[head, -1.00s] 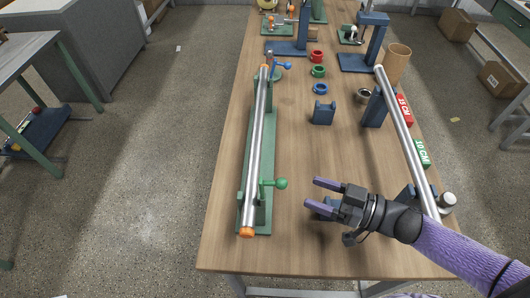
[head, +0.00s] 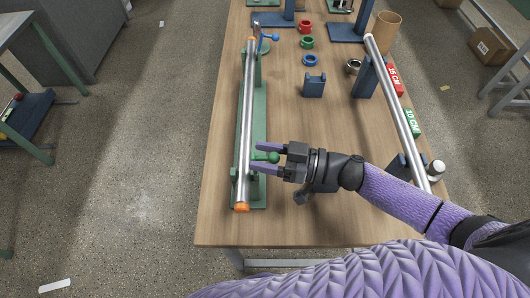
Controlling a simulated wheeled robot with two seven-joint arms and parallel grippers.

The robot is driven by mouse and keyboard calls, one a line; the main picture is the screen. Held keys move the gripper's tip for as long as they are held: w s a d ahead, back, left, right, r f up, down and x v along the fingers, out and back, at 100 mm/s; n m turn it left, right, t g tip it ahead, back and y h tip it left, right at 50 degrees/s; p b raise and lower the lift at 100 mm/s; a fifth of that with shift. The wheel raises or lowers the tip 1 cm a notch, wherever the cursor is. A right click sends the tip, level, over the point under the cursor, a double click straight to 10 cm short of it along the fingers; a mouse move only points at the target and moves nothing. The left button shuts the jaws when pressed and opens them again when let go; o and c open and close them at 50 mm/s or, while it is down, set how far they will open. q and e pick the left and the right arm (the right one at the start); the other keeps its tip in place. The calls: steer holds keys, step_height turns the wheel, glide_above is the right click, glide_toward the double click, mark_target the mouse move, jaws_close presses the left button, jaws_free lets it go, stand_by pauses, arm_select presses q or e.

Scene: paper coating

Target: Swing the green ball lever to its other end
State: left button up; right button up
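The green ball lever (head: 271,157) sticks out to the right from the near part of the green stand (head: 258,188), which carries a long metal rod with orange ends (head: 246,120). My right gripper (head: 256,157) reaches in from the right. Its two purple fingers are apart, one on the far side and one on the near side of the green ball. The ball lies between them, with a gap visible; whether a finger touches it I cannot tell. My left gripper is not in view.
A blue ball lever (head: 272,37) is at the stand's far end. Red, green and blue rings (head: 310,60), a blue block (head: 314,86) and a second metal rod (head: 394,95) stand to the right. The wooden table (head: 300,225) is bare near its front edge.

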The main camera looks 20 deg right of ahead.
jaws_close()
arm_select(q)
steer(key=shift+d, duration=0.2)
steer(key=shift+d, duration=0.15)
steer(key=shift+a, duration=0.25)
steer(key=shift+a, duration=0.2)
arm_select(e)
steer(key=shift+r, duration=0.1)
steer(key=d+f+t+y+b, duration=0.1)
steer(key=y+b, duration=0.1)
steer(key=b, duration=0.2)
steer(key=shift+s+f+m, duration=0.15)
steer(key=shift+m, duration=0.25)
steer(key=shift+t, duration=0.3)
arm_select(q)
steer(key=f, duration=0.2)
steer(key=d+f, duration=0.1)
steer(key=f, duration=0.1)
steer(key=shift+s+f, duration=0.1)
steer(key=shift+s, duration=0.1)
arm_select(e)
steer(key=shift+d+r, duration=0.1)
steer(key=shift+r, duration=0.25)
